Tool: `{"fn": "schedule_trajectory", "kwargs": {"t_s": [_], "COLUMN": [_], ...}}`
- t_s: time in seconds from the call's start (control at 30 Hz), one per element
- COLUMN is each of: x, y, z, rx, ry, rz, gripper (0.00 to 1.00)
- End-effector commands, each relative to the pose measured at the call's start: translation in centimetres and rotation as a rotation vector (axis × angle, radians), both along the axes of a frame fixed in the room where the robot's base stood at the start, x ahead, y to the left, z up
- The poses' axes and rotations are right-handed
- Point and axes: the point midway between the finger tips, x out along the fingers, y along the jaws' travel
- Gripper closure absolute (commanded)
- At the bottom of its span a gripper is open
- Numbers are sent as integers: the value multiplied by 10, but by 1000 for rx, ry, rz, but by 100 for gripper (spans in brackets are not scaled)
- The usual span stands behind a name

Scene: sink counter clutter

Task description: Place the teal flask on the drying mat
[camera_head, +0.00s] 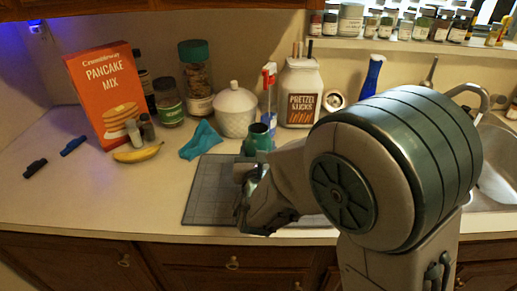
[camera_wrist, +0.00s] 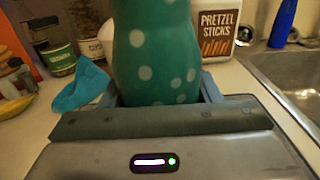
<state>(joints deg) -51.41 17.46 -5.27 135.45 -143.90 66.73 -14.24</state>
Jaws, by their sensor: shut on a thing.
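In the wrist view the flask (camera_wrist: 155,45) is teal with pale dots and fills the middle, between the fingers. My gripper (camera_head: 250,172) is shut on it; the wrist view shows the fingers (camera_wrist: 158,92) on both sides of its lower part. The drying mat (camera_head: 205,190) is a grey gridded sheet on the counter, partly covered by my arm. The flask's base is hidden, so I cannot tell whether it touches the mat.
A teal cloth (camera_head: 201,140) lies just behind the mat. A banana (camera_head: 138,153), a pancake mix box (camera_head: 104,95), a white lidded jar (camera_head: 235,108) and a pretzel sticks jar (camera_head: 301,95) stand behind. The sink (camera_head: 496,165) is at right.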

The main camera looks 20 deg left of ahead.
Motion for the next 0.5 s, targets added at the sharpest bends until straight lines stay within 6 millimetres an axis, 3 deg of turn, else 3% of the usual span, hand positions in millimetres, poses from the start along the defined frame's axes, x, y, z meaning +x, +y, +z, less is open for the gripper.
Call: {"fn": "schedule_trajectory", "kwargs": {"t_s": [0.13, 0.17, 0.2, 0.5], "x": [0, 0, 0, 0], "y": [0, 0, 0, 0], "z": [-4, -3, -2, -2], "rx": [0, 0, 0, 0], "ry": [-1, 0, 0, 0], "rz": [0, 0, 0, 0], "gripper": [70, 35, 24, 21]}}
